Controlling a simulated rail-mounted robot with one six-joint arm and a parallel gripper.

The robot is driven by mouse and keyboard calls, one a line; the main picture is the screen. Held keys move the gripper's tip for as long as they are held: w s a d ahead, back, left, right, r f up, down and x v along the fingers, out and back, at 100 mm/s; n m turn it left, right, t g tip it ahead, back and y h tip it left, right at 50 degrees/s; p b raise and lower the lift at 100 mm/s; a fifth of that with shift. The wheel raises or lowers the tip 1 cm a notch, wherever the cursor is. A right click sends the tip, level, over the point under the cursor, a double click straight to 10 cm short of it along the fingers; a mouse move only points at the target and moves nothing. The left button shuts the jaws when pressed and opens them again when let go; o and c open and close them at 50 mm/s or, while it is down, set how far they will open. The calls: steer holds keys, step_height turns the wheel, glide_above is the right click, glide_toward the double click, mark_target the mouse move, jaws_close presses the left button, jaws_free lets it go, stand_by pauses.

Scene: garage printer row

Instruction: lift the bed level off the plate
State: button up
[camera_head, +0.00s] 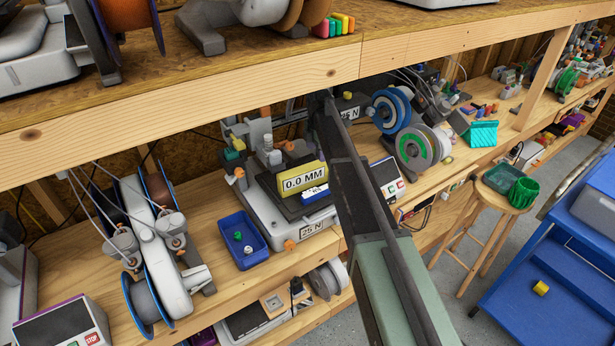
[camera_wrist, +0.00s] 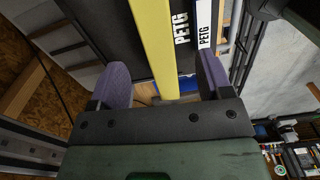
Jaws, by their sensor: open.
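The bed level is a yellow block (camera_head: 303,182) with a "0.0 MM" readout, sitting on the dark plate (camera_head: 290,209) of the grey printer marked "25 N". In the wrist view it is a long yellow bar (camera_wrist: 153,40) running between my fingers. My gripper (camera_wrist: 163,68) is open, with one purple finger on each side of the bar and a visible gap to each. Whether the fingers reach down level with the bar is hard to tell. In the head view my arm crosses just right of the level and the fingers cannot be made out.
A blue and white label block (camera_head: 318,193) lies close beside the level. A blue bin (camera_head: 241,239) with small parts stands left of the printer. A control panel (camera_head: 387,179) is at its right. An upper wooden shelf (camera_head: 200,97) overhangs the row.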

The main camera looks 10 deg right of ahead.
mark_target(316, 171)
steer(key=f+b, duration=0.4)
steer(key=f, duration=0.1)
steer(key=f+b, duration=0.5)
steer(key=shift+w+a+f, duration=0.15)
steer(key=shift+w+f, duration=0.05)
steer(key=shift+r, duration=0.25)
steer(key=c, duration=1.1)
steer(key=shift+r+p, duration=0.1)
steer(key=shift+p, duration=0.25)
